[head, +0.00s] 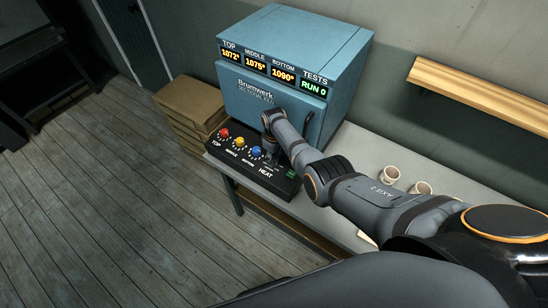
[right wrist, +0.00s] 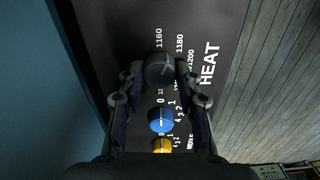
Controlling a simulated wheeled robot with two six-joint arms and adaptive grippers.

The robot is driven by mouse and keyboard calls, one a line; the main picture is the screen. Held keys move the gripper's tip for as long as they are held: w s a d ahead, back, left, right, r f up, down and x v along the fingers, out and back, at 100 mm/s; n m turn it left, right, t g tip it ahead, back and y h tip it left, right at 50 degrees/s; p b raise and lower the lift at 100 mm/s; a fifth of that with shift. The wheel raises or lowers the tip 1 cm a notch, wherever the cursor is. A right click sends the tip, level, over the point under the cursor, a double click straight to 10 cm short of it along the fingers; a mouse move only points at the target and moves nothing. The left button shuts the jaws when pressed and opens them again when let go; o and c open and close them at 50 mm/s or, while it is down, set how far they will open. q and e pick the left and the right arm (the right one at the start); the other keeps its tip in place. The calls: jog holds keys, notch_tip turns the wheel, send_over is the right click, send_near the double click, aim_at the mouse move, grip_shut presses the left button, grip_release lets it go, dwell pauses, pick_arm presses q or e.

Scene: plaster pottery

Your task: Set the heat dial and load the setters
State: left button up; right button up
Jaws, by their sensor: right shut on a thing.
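My right gripper (head: 268,147) reaches down onto the black control panel (head: 217,152) in front of the blue kiln (head: 325,40). In the right wrist view its fingers are shut on the round black heat dial (right wrist: 160,68), beside the HEAT lettering and a scale with 1160, 1180 and 1200. In the head view the gripper hides the dial. Red (head: 224,133), yellow (head: 237,141) and blue (head: 255,152) knobs stand left of it. The kiln displays read TOP 1072°, MIDDLE 1075°, BOTTOM 1090° and TESTS RUN 0. I cannot tell which things are the setters. My left gripper is out of view.
Small pale cups (head: 390,174) stand on the grey table (head: 367,145) right of the kiln, partly behind my right arm. Brown boxes (head: 190,105) are stacked left of the kiln. A wooden shelf (head: 480,92) hangs on the wall. The plank floor in front is clear.

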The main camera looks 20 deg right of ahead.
jog(key=shift+w+r, duration=0.1)
jog(key=shift+w, duration=0.05)
jog(key=o, duration=1.1)
jog(key=shift+o, duration=0.2)
notch_tip(320, 180, up, 12)
